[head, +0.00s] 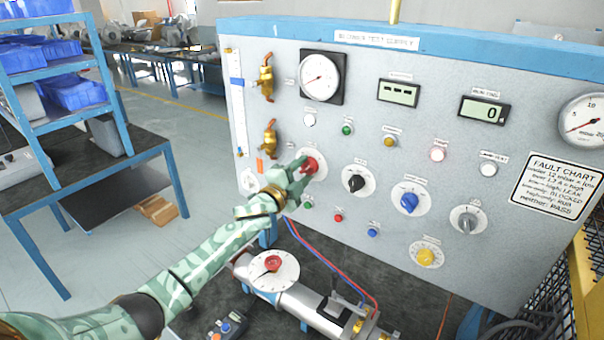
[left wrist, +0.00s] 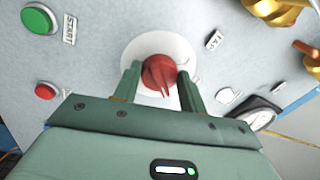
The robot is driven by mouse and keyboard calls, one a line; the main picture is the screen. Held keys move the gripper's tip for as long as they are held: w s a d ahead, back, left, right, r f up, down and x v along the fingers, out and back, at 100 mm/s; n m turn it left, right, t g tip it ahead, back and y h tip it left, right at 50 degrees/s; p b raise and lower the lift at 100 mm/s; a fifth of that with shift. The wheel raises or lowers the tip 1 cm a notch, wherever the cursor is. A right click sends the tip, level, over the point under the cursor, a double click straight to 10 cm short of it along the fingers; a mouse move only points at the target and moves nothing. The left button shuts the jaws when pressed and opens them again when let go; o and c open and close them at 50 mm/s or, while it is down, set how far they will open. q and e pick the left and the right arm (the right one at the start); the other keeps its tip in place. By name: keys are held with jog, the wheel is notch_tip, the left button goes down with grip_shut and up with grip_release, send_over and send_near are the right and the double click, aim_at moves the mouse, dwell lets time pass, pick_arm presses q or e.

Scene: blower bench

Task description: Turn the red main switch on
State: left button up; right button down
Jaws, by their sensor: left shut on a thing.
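The red main switch (head: 311,165) is a red rotary knob on a round white plate on the grey panel (head: 400,150). My left gripper (head: 297,176) is at the knob, its arm coming in from the lower left. In the left wrist view the red knob (left wrist: 159,75) sits between the two green fingers of my left gripper (left wrist: 158,85), which are shut on it. A dark groove on the knob's face points down in that view. The fingers hide part of the knob in the head view. My right gripper is not in view.
A black knob (head: 356,181), a blue knob (head: 409,202) and brass valves (head: 266,78) are on the panel near the switch. A blower with a white dial (head: 272,270) stands on the bench below my left arm. Blue shelving (head: 66,66) stands at the left.

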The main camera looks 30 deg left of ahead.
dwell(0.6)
pick_arm(q)
jog(key=o, duration=1)
jog(key=shift+c, duration=0.2)
jog(key=s+a+f+b, duration=0.1)
jog(key=s+a, duration=0.1)
jog(key=s, duration=1.4)
jog(key=shift+a+f, duration=0.15)
jog(key=shift+f, duration=0.1)
